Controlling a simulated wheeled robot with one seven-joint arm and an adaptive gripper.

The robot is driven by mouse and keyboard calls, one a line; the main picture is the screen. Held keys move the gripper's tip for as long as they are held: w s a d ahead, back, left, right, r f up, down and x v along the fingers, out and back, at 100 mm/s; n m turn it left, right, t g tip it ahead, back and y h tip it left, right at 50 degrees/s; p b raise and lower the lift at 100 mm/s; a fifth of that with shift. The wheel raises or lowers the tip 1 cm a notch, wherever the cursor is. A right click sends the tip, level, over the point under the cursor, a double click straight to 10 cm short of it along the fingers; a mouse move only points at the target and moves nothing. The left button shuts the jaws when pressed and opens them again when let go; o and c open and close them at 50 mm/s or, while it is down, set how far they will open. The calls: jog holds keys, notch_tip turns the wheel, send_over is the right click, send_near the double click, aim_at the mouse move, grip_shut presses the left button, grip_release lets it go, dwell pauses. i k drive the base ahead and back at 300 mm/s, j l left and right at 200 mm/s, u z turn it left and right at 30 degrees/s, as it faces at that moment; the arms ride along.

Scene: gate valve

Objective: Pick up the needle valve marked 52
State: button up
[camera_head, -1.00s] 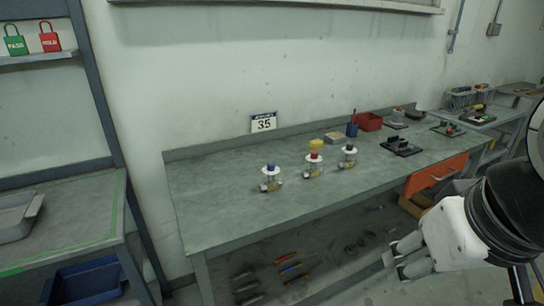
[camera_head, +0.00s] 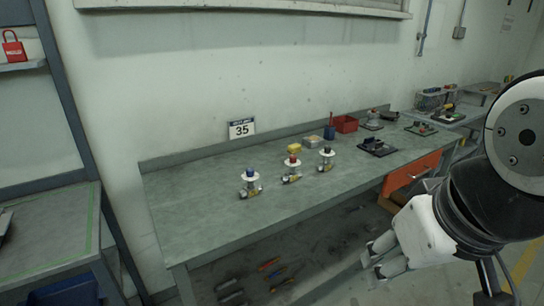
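Three small brass valves with round white tags stand in a row on the grey-green workbench (camera_head: 200,205). One has a blue top (camera_head: 250,184), the middle one a red top (camera_head: 291,171), the right one a black top (camera_head: 326,159). Any numbers on their tags are too small to read, so I cannot tell which is marked 52. My gripper (camera_head: 370,261) is at the lower right, in front of the bench and apart from the valves. Its fingers point left; their gap is not clear enough to judge.
A sign reading 35 (camera_head: 241,129) stands at the bench's back. A yellow block (camera_head: 294,148), a red bin (camera_head: 346,124) and a dark device (camera_head: 377,147) are behind and right of the valves. An orange drawer (camera_head: 411,172) hangs under the bench. The bench's left front is clear.

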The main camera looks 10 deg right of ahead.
aim_at(292, 176)
jog(key=i+l, duration=0.15)
jog(key=i, duration=0.3)
jog(key=i+l+u, duration=0.15)
jog(key=i, duration=0.25)
jog(key=i+l, duration=0.25)
jog(key=i, duration=0.2)
jog(key=j+u, duration=0.05)
